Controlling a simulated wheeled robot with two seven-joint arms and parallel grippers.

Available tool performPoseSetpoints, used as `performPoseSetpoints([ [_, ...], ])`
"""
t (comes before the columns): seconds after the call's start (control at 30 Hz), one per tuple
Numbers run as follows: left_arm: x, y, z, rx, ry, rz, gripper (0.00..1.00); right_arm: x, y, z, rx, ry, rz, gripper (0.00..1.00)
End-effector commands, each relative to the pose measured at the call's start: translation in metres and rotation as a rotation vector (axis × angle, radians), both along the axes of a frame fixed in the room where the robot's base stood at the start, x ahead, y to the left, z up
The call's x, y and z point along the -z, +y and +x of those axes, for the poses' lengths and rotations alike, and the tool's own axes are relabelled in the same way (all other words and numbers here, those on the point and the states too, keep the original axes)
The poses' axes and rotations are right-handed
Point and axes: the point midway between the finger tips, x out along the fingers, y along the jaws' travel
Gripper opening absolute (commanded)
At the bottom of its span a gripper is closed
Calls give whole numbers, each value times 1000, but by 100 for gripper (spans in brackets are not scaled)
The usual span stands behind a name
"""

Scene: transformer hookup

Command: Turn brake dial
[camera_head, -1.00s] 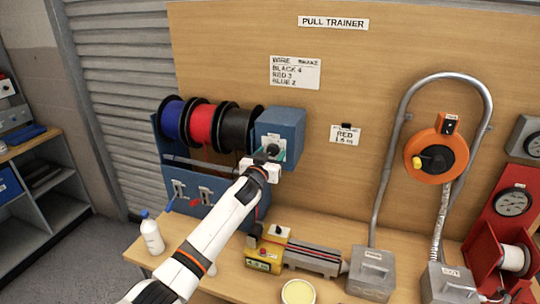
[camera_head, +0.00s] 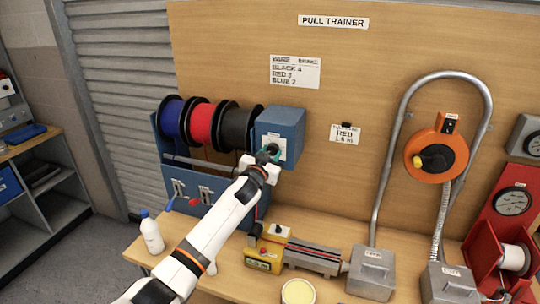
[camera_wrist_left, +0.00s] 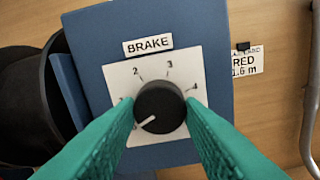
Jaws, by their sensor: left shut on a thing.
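The brake dial is a black round knob (camera_wrist_left: 159,107) on a white plate marked 2, 3 and 4, under a BRAKE label (camera_wrist_left: 148,44). Its white pointer line points to the lower left; the lower end of the scale is partly hidden by a finger. My right gripper is not in view.
Blue (camera_head: 172,118), red (camera_head: 201,122) and black (camera_head: 238,128) wire spools stand left of the box. A chart (camera_head: 295,72) lists black 4, red 3, blue 2. A card (camera_head: 346,134) reads RED 1.6 m. A bottle (camera_head: 151,232) and a yellow machine (camera_head: 267,249) stand below.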

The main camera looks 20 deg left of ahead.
Motion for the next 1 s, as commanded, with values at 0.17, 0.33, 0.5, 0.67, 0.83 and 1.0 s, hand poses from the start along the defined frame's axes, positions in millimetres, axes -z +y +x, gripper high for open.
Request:
performPoseSetpoints([
  [0.17, 0, 0, 0, 0, -6, 163, 12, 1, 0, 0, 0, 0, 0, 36],
  [0.33, 1, 1, 0, 1, -9, 326, 12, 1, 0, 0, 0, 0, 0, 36],
  [0.5, 0, 1, 0, 0, -15, 488, 12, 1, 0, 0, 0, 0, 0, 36],
  [0.67, 0, 1, 0, 0, -20, 640, 12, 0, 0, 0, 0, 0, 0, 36],
  [0.83, -1, 2, 0, 0, -25, 802, 12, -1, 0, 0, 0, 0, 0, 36],
  [1.0, -1, 1, 0, 1, -32, 962, 12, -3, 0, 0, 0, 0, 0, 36],
])
